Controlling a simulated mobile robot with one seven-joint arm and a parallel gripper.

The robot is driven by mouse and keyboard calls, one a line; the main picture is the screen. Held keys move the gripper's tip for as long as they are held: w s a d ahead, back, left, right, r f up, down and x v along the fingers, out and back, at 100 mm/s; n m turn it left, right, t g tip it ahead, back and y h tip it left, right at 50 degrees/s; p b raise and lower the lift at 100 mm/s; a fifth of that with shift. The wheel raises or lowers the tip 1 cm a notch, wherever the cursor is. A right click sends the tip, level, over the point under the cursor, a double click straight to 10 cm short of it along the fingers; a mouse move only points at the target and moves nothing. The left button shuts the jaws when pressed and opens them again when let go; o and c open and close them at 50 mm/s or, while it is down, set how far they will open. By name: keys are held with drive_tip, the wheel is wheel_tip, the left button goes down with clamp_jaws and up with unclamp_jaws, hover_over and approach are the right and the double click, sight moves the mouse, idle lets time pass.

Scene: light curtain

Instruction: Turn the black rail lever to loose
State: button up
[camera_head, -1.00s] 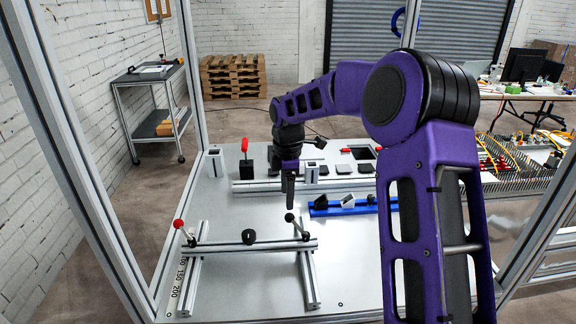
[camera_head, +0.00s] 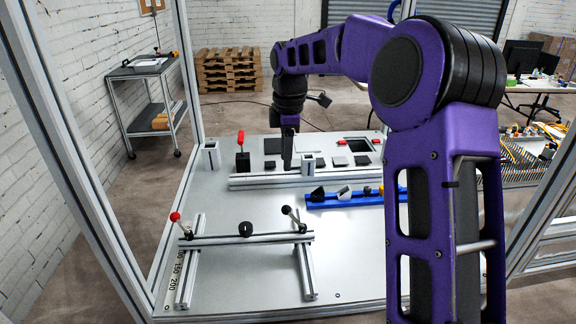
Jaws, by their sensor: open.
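The black rail lever (camera_head: 294,219) has a black ball knob and stands at the right end of the near cross rail, tilted up to the left. A similar lever with a red knob (camera_head: 181,225) stands at the left end of the same rail (camera_head: 220,240). My gripper (camera_head: 287,163) hangs pointing down above the far part of the board, behind and above the black lever and clear of it. Its fingers look narrow and edge-on from here, with nothing seen between them.
A blue rail (camera_head: 340,199) with small parts lies right of the near rail. Another silver rail (camera_head: 255,181) crosses behind it, with a red-handled black block (camera_head: 242,158) beyond. Aluminium frame posts stand left and right. The board's front middle is clear.

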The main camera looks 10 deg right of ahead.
drive_tip(key=d+f+m, duration=0.1)
drive_tip(key=m, duration=0.1)
drive_tip(key=d+f+m+y, duration=0.1)
drive_tip(key=d+m, duration=0.1)
drive_tip(key=d+m+y+b, duration=0.1)
drive_tip(key=shift+s+d+f+m, duration=0.25)
drive_tip(key=shift+f+m, duration=0.15)
drive_tip(key=c, duration=0.5)
drive_tip(key=d+m, duration=0.2)
drive_tip(key=m, duration=0.1)
drive_tip(key=d+f+m+t+y+b, duration=0.1)
drive_tip(key=d+m, duration=0.1)
drive_tip(key=m, duration=0.1)
drive_tip(key=d+m+t+y, duration=0.1)
drive_tip(key=d+m, duration=0.1)
drive_tip(key=m, duration=0.1)
drive_tip(key=shift+w+d+f, duration=0.2)
drive_tip(key=shift+f, duration=0.1)
clamp_jaws()
approach(292, 217)
drive_tip(key=shift+w+a+f+b, duration=0.15)
drive_tip(key=shift+w+a+f, duration=0.15)
drive_tip(key=shift+w+f, duration=0.5)
drive_tip(key=shift+w+a+f+b, duration=0.15)
drive_tip(key=shift+w+a+f, duration=0.15)
drive_tip(key=shift+w+f, duration=0.55)
drive_tip(key=shift+w+a+f+b, duration=0.15)
drive_tip(key=shift+w+a+f, duration=0.15)
drive_tip(key=shift+w+f, duration=0.5)
